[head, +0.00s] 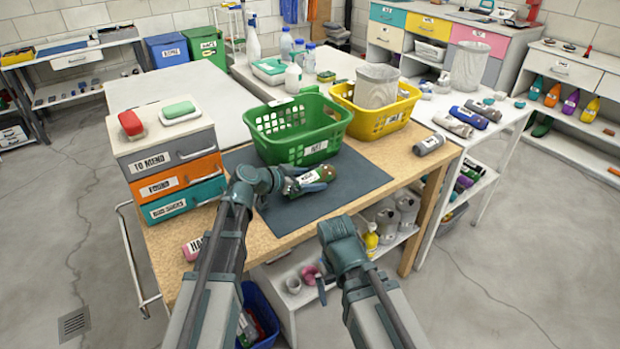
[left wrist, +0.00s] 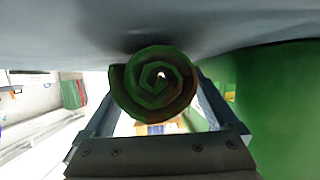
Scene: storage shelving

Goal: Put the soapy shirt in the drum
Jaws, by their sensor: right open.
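A rolled cloth (head: 318,174), green and brown-red with a white label, lies between the fingers of my left gripper (head: 302,182) above the dark mat, in front of the green basket. The label is too small to read, so I cannot tell whether it is the soapy shirt. In the left wrist view the roll's spiral end (left wrist: 154,84) sits between both fingers, close to the mat; I cannot tell if it touches. My right gripper (head: 322,284) is open and empty, low in front of the table. I cannot make out a drum.
The green basket (head: 299,128) and yellow basket (head: 375,118) stand behind the mat (head: 345,195). Labelled drawers (head: 170,165) stand on the left. A grey roll (head: 429,145) lies at the right. A lower shelf with jugs (head: 405,207) is under the table.

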